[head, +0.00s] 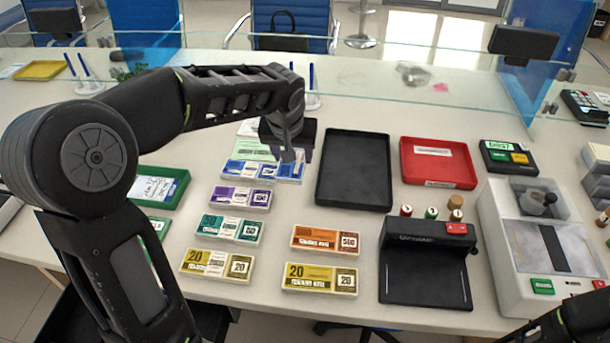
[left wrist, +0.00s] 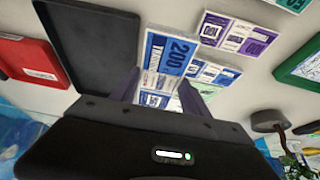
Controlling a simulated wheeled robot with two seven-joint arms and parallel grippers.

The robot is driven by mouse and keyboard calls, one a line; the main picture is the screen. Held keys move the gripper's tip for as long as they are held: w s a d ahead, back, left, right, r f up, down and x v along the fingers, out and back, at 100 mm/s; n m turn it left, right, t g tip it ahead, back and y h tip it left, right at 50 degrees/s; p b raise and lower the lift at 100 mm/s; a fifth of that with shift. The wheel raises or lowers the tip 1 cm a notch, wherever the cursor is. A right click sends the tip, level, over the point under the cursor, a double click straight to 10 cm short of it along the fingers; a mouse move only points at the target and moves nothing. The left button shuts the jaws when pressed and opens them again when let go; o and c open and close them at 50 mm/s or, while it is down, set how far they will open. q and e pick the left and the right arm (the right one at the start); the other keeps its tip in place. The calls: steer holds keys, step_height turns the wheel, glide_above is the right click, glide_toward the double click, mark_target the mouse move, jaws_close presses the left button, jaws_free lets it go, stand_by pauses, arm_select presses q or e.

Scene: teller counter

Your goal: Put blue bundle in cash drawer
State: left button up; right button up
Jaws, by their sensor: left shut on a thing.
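My left gripper (head: 298,154) is over the back left of the counter, by the row of blue bundles (head: 250,170). In the left wrist view its two fingers (left wrist: 162,88) are shut on a blue bundle (left wrist: 172,52) marked 200. More blue and white paper (left wrist: 212,72) lies beside it. In the head view the held bundle is hard to tell from the others, and whether it is clear of the counter cannot be told. A dark, open-looking box (head: 212,318) below the counter's front edge, partly behind my left arm, may be the cash drawer. My right gripper is out of view.
An empty black tray (head: 355,172) stands right of the gripper, with a red tray (head: 438,163) beyond. Purple (head: 240,198), green (head: 228,228), yellow (head: 217,265) and orange (head: 325,240) bundles lie in front. A glass screen (head: 390,75) runs along the back.

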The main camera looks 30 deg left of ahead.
arm_select(q)
steer(key=shift+w+a, duration=0.2)
steer(key=shift+w, duration=0.1)
steer(key=shift+f, duration=3.1)
steer(key=shift+f, duration=1.85)
